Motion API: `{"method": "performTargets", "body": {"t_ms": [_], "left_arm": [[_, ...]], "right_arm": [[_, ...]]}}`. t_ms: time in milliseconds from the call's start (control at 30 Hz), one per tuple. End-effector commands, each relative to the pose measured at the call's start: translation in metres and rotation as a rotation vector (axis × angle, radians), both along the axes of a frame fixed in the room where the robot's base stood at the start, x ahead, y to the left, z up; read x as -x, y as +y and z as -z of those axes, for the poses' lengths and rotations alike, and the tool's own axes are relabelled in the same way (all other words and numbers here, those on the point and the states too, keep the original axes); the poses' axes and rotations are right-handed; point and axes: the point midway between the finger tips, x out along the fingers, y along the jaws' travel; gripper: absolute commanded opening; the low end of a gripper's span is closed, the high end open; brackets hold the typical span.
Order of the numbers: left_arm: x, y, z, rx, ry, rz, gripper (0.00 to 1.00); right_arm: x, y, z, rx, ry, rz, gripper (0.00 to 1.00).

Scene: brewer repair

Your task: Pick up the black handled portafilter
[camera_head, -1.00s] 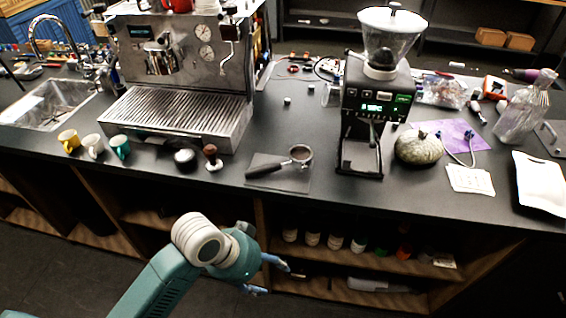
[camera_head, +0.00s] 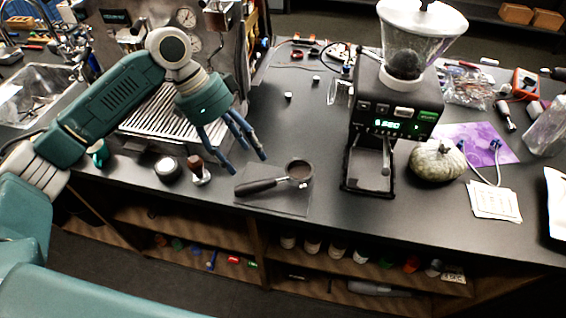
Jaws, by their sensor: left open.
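The portafilter (camera_head: 262,185) lies on a dark square mat (camera_head: 290,204) on the counter. Its black handle points left and its round basket (camera_head: 299,170) is at the right end. My left gripper (camera_head: 247,166) is open and empty, with its blue-grey fingers pointing down. In the picture its fingertips are just above and left of the portafilter's handle. They look raised above the counter, and I see no contact. My right gripper is not in view.
A coffee grinder (camera_head: 388,125) stands right of the mat. A tamper (camera_head: 199,172) and a small round dark item (camera_head: 167,168) are to the left. The espresso machine (camera_head: 150,120) is partly behind my arm. A round gourd-like object (camera_head: 437,162) sits further right.

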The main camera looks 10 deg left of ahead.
Motion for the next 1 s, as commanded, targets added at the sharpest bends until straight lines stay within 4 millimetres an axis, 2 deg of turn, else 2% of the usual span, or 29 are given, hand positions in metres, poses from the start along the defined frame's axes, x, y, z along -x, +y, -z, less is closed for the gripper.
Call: {"method": "performTargets", "body": {"t_ms": [67,133,300,433,533,700,767,867,1000], "left_arm": [[0.001,-0.003,0.006,0.000,0.005,0.001,0.58],[0.002,-0.008,0.017,0.000,0.006,0.003,0.58],[0.002,-0.019,0.039,0.001,0.004,0.002,0.58],[0.002,-0.023,0.048,0.000,0.001,0.000,0.58],[0.003,-0.027,0.055,0.001,0.004,0.001,0.58],[0.003,-0.037,0.080,0.000,0.005,0.002,0.58],[0.003,-0.040,0.087,0.001,0.003,0.000,0.58],[0.003,-0.042,0.094,-0.001,0.001,0.001,0.58],[0.003,-0.043,0.097,0.000,0.000,0.001,0.58]], "right_arm": [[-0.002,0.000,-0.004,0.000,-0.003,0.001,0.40],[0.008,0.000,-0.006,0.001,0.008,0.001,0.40],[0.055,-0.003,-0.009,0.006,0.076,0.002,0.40],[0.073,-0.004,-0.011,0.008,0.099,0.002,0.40],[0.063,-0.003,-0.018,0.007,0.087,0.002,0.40],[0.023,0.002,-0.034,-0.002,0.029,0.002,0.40],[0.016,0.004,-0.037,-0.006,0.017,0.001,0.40],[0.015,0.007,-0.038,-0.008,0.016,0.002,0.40],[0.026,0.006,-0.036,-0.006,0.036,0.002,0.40]]}}
